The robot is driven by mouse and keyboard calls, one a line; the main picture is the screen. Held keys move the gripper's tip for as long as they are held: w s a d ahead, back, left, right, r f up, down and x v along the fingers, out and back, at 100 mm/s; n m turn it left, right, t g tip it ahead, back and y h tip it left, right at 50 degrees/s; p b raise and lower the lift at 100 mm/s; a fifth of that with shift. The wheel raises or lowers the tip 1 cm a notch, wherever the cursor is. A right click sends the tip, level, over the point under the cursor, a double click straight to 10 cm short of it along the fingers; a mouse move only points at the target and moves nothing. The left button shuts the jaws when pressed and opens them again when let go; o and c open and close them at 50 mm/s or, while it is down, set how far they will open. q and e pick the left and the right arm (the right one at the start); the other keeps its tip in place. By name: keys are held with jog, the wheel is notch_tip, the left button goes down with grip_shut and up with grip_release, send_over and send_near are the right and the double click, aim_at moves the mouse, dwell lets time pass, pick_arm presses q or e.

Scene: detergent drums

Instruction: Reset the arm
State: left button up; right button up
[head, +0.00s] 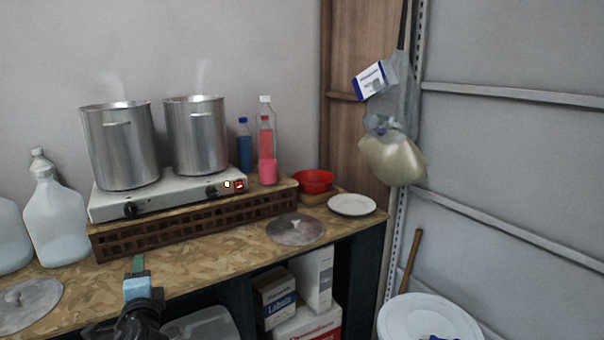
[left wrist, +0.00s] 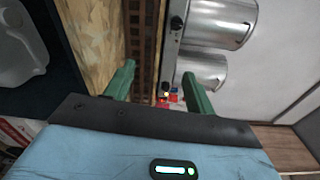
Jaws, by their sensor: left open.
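My left gripper (head: 138,264) shows at the lower left of the head view, in front of the wooden counter's edge. Its body is light blue and its fingers are green. In the left wrist view the two green fingers (left wrist: 158,82) stand apart with nothing between them. Beyond them are the hot plate and two steel pots, seen sideways. My right gripper cannot be made out in either view.
Two steaming pots (head: 120,150) (head: 197,140) stand on a white hot plate (head: 170,197) atop a brown crate (head: 195,228). The chipboard counter (head: 200,268) also holds jugs (head: 55,220), bottles (head: 267,145), a red bowl (head: 314,181), a plate (head: 352,205) and lids. A white drum (head: 428,318) stands right.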

pick_arm(q)
jog(key=s+d+f+n+g+h, duration=0.1)
jog(key=s+d+f+h, duration=0.2)
jog(key=f, duration=0.5)
jog(key=s+d+f+n+g+h, duration=0.1)
jog(key=s+d+f, duration=0.1)
jog(key=s+f, duration=0.5)
jog(key=s+d+f+n+g+h, duration=0.1)
jog(key=s+d+f+g+h, duration=0.15)
jog(key=f, duration=0.55)
jog(key=s+d+f+n+h, duration=0.1)
jog(key=s+d+f+n, duration=0.1)
jog(key=s, duration=0.6)
jog(key=s+d+f+n+g+h, duration=0.1)
jog(key=s+f+n, duration=0.3)
jog(key=s, duration=0.4)
jog(key=s+d+f+n+g+h, duration=0.1)
jog(key=s+d+f+n, duration=0.2)
jog(key=s+f, duration=0.2)
jog(key=s, duration=0.3)
jog(key=shift+f, duration=0.15)
pick_arm(e)
jog(key=shift+w+a, duration=0.2)
jog(key=shift+w, duration=0.1)
pick_arm(q)
jog(key=shift+h, duration=0.25)
